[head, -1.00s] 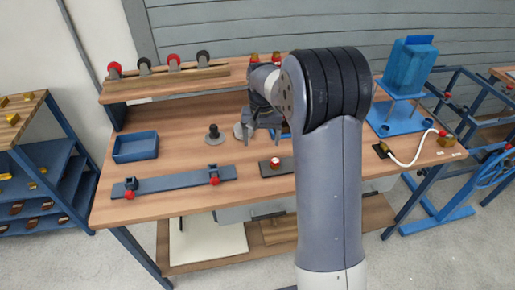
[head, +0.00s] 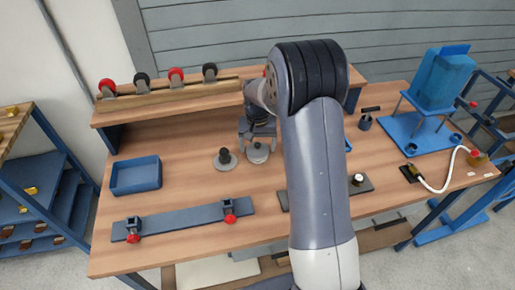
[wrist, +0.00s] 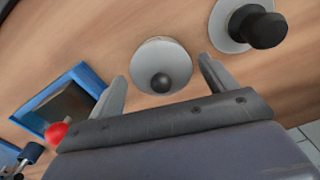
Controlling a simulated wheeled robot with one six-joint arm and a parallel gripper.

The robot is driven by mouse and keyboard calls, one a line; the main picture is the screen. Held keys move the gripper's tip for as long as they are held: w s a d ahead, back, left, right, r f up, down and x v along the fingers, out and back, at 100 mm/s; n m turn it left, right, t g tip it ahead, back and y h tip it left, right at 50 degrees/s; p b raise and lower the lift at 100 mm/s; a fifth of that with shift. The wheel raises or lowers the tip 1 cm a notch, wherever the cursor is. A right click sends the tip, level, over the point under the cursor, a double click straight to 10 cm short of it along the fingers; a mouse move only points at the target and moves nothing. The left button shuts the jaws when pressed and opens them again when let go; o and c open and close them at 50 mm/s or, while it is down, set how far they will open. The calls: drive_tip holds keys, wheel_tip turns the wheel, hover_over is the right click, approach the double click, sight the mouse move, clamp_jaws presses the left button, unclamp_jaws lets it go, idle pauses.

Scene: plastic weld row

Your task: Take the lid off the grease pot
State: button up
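The grease pot (head: 258,154) stands on the workbench, a pale round pot with a lid. In the wrist view its lid (wrist: 150,49) is a pale disc with a dark grey round knob (wrist: 161,83). The lid looks seated on the pot. My gripper (head: 258,133) is above and just behind the pot in the head view. In the wrist view my gripper (wrist: 160,84) is open, with one finger on each side of the knob and clear of it. Nothing is between the fingertips in contact. The height gap to the knob is hard to tell.
A dark-knobbed piece on a grey disc (head: 224,160) stands close left of the pot; it also shows in the wrist view (wrist: 228,29). A blue tray (head: 136,176) and a rail with red-knobbed clamps (head: 182,219) lie left. A blue stand (head: 400,130) is right.

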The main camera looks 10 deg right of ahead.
sight(258, 144)
drive_tip(key=c, duration=0.8)
drive_tip(key=shift+r, duration=0.1)
wheel_tip(258, 144, up, 10)
drive_tip(key=shift+f, duration=0.1)
